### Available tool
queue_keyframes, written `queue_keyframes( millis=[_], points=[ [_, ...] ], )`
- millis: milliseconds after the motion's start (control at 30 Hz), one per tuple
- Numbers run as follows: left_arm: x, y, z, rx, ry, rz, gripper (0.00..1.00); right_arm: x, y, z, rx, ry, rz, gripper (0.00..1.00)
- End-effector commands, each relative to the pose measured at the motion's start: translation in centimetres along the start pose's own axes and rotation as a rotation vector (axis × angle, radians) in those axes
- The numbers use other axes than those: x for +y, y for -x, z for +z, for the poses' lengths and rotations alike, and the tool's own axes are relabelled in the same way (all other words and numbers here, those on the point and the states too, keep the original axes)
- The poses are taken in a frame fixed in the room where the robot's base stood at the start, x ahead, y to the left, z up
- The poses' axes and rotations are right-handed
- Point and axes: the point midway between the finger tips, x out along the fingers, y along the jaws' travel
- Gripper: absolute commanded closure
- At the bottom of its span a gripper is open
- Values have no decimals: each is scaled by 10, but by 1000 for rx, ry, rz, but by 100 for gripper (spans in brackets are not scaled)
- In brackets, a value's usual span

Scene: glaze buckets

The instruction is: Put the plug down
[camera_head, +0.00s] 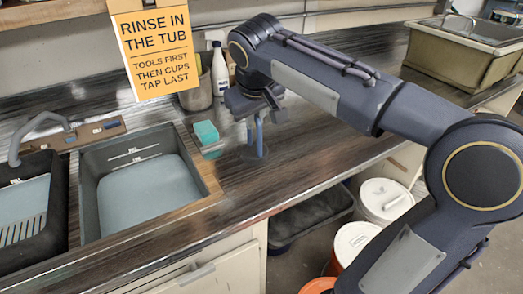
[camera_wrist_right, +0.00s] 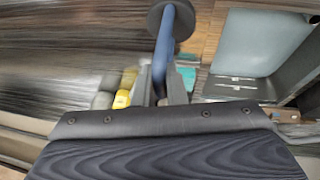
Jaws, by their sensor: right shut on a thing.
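The plug shows in the head view as a blue stem (camera_head: 260,137) over a dark disc (camera_head: 252,154). My right gripper (camera_head: 259,114) is above it, shut on the top of the stem. The plug is roughly upright, disc down, over the wooden counter to the right of the sink; I cannot tell whether the disc touches the counter. In the right wrist view the gripper (camera_wrist_right: 160,88) has its fingers around the blue stem (camera_wrist_right: 162,60), with the dark disc (camera_wrist_right: 172,14) at the far end. My left gripper is not in view.
A grey tub sink (camera_head: 150,184) is set in the counter (camera_head: 262,188). A teal sponge (camera_head: 206,133) lies just left of the plug. A spray bottle (camera_head: 219,70) and a grey canister (camera_head: 197,94) stand behind. White-lidded buckets (camera_head: 385,199) are on the floor below.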

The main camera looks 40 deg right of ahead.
Motion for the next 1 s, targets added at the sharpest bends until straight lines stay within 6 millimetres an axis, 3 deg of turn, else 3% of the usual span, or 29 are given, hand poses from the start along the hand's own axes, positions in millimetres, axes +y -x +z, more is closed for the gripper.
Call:
queue_keyframes(
  millis=[167, 433, 600, 1000],
  points=[
    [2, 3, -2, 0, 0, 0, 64, 18, -19, -9, -4, -5, 3, 100],
    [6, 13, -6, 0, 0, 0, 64, 62, -72, -35, -5, -5, 2, 100],
    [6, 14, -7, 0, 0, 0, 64, 74, -111, -36, -5, -2, 2, 100],
    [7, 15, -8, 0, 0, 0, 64, 82, -156, -34, -4, 0, 0, 100]
  ],
)
